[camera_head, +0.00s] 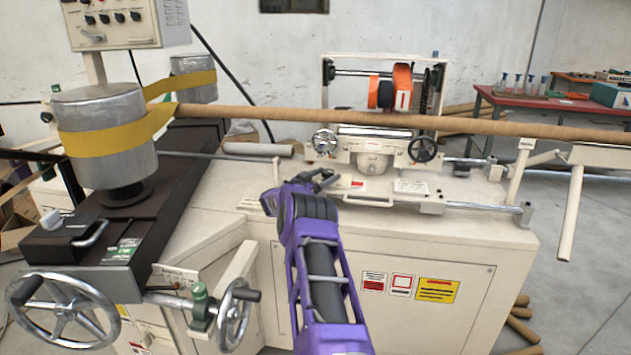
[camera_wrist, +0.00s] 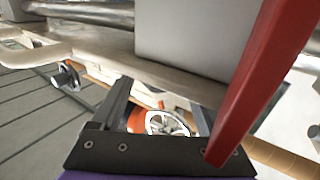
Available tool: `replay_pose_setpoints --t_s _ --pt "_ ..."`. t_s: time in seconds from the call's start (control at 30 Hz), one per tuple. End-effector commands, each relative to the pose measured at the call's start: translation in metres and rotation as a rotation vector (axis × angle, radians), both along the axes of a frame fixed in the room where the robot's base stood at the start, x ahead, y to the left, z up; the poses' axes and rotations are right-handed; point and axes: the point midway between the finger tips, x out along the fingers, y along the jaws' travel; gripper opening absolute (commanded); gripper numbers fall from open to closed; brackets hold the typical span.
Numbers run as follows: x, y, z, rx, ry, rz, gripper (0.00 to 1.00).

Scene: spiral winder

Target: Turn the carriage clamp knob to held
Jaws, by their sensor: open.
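My gripper (camera_head: 324,180) is in front of the carriage (camera_head: 372,165), at its lower left, with its jaws open and empty. In the wrist view my gripper (camera_wrist: 162,100) shows two dark fingers apart, with a silver spoked handwheel (camera_wrist: 167,123) and an orange part beyond them, not gripped. On the carriage in the head view are a silver handwheel (camera_head: 325,141) at left and a black handwheel (camera_head: 422,149) at right. A small black knob (camera_head: 462,170) sits at the carriage's right side. I cannot tell which is the clamp knob, nor its setting.
A long brown tube (camera_head: 480,127) crosses above the carriage. A rail (camera_head: 484,206) runs along its lower right. A large red bar (camera_wrist: 260,85) and a grey block (camera_wrist: 195,40) fill much of the wrist view. Steel drums with a yellow belt (camera_head: 120,137) stand at left.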

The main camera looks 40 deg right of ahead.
Motion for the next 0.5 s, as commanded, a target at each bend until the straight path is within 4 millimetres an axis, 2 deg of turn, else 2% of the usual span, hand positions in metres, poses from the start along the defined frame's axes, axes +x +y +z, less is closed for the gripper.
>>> replay_pose_setpoints --t_s 0.23,0.5 --pt "-0.003 0.030 0.003 0.000 0.002 0.004 0.77" --pt "-0.011 0.095 0.002 0.001 0.002 0.005 0.77"
